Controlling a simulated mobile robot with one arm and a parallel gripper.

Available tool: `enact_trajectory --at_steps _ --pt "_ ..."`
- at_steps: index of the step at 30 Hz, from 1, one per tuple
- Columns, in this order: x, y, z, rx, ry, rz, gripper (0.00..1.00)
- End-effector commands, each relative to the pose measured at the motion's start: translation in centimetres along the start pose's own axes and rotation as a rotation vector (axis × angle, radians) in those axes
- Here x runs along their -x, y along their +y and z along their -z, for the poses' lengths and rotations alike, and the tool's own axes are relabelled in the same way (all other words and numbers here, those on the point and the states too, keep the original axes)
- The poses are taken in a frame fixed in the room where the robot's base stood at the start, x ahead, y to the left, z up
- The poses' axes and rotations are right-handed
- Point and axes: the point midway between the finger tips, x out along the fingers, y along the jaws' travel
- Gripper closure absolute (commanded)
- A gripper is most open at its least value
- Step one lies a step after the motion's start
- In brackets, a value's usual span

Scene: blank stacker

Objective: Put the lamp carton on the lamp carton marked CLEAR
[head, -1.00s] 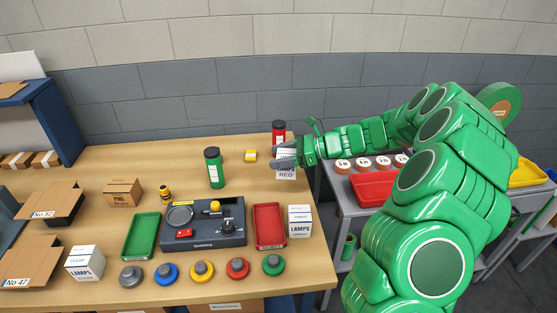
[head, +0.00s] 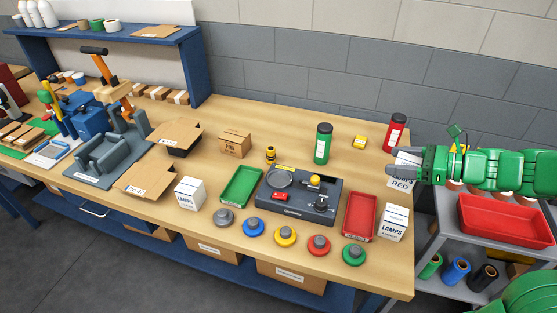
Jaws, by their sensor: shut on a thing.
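My gripper (head: 402,171) is shut on a white lamp carton marked RED (head: 401,185), near the table's right end. The jaws cover part of it, and I cannot tell whether it is clear of the table. A second white lamp carton (head: 393,223) stands upright in front of it, beside the red tray. A third white lamp carton (head: 189,194) stands upright at the left, between the flat brown cartons and the green tray. The small words on these two are too small to read surely, so I cannot tell which is marked CLEAR.
A red bottle (head: 395,132) stands just behind the held carton. A green bottle (head: 322,143), a grey device (head: 298,200), a green tray (head: 241,186), a red tray (head: 359,216) and several coloured knobs fill the middle. A grey cart (head: 447,228) stands right of the table.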

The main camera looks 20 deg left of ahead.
Motion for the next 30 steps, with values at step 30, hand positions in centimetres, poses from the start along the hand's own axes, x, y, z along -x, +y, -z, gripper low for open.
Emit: enact_trajectory --at_steps 30 --pt "-16.9 7.5 -8.5 0.08 0.003 -0.221 0.62"
